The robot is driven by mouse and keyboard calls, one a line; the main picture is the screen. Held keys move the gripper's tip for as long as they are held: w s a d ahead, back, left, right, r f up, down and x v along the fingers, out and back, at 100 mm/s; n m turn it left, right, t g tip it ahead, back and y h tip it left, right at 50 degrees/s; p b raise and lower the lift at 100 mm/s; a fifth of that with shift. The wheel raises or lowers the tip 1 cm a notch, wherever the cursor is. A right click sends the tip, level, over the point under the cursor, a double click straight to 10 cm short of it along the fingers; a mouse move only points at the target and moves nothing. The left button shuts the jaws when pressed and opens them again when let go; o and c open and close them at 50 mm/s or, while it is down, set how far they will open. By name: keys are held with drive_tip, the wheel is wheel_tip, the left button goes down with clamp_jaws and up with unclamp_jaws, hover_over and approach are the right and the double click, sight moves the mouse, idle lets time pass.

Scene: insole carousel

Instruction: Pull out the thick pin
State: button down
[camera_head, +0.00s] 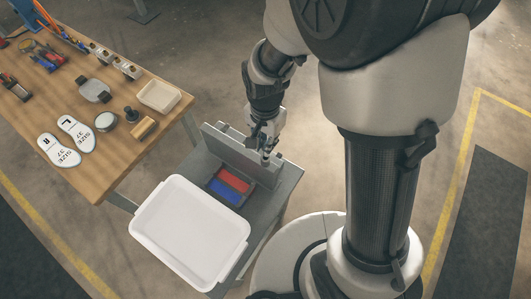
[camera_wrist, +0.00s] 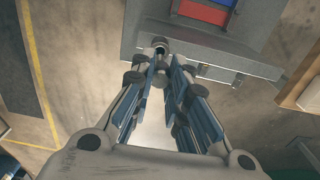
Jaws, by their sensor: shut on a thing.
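My gripper (camera_head: 265,148) hangs over the right side of the grey stand (camera_head: 284,185), beside its upright grey plate (camera_head: 240,153). In the wrist view my gripper (camera_wrist: 162,72) has its fingertips closed together on the thick pin (camera_wrist: 160,43), a short dark round piece at the tips. The fingers hide most of the pin, and I cannot tell whether it still sits in the plate.
A tray with a red block (camera_head: 235,179) and a blue block (camera_head: 225,192) lies beside the plate. A white bin (camera_head: 190,275) stands in front. The wooden table (camera_head: 95,185) at left holds insoles (camera_head: 60,150), a small beige tray (camera_head: 159,96) and tools.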

drive_tip(key=shift+r, duration=0.15)
idle(0.3)
drive_tip(key=shift+r+p, duration=2.75)
drive_tip(key=shift+r, duration=0.7)
